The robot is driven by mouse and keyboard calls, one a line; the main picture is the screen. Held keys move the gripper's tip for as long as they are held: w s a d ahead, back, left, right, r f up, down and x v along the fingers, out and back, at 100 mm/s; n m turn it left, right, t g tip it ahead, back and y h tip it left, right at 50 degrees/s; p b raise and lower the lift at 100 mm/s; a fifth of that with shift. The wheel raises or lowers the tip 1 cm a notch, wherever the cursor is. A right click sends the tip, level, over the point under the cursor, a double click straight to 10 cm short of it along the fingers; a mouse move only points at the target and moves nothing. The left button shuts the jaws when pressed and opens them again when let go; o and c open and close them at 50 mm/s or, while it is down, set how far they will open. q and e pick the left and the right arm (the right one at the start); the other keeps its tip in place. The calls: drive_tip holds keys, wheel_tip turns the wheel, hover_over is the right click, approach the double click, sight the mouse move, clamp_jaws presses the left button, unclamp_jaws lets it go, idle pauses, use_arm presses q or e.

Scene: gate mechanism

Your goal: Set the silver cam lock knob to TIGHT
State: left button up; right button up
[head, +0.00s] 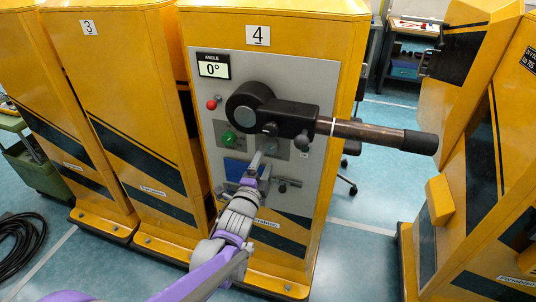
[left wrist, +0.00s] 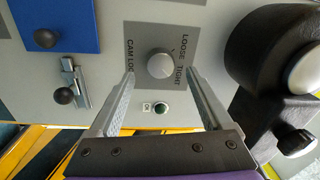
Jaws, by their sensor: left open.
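The silver cam lock knob (left wrist: 160,65) sits on a grey plate (left wrist: 146,32) marked CAM LOCK, LOOSE and TIGHT in the left wrist view. A small dark line by the knob's rim points towards the LOOSE side. My left gripper (left wrist: 160,74) is open, its fingers to either side of the knob in that picture, with nothing between them held. Whether the fingertips touch the knob or plate I cannot tell. In the head view my left gripper (head: 258,160) is in front of the panel below the black lever and hides the knob's area. My right gripper is not in view.
A black lever hub (head: 250,105) with a long handle (head: 375,132) stands out above the gripper, crossing to the right. A green button (head: 229,138), red knob (head: 211,104), angle display (head: 213,67) reading 0° and blue plate (left wrist: 58,20) are nearby. A small green light (left wrist: 162,107) is labelled OK.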

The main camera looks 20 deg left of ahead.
use_arm(q)
drive_tip(key=s, duration=0.7)
drive_tip(key=shift+f, duration=0.2)
drive_tip(key=shift+a, duration=0.1)
idle(1.8)
